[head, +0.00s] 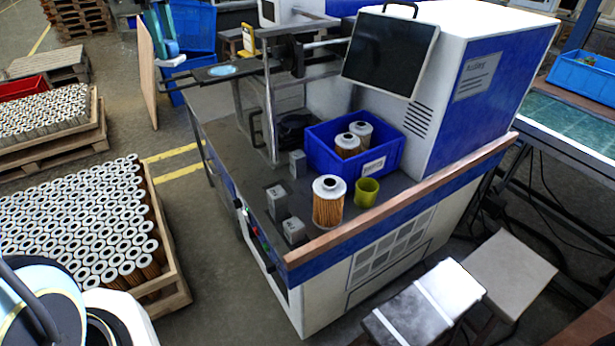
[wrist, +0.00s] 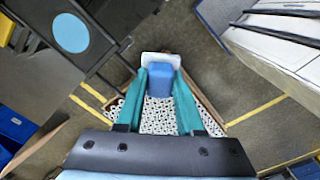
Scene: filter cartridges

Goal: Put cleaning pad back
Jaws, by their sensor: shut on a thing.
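My gripper (wrist: 160,82) has teal fingers shut on the cleaning pad (wrist: 158,79), a blue block with a white plate at its far end. In the head view, my gripper (head: 163,32) is at the upper left, and the white part of the pad (head: 171,61) shows below the fingers. The pad is held in the air, left of a dark plate (head: 195,75) on the machine. The plate bears a light blue round spot (head: 222,71), seen in the wrist view at the upper left (wrist: 70,33). The pad and spot are apart.
The machine's table (head: 228,139) holds a blue bin (head: 320,148) with two filters, another filter (head: 328,204), a yellow-green cup (head: 367,190) and small grey blocks (head: 277,203). A wooden board (head: 147,75) stands near my gripper. Filter crates (head: 165,240) are on the floor.

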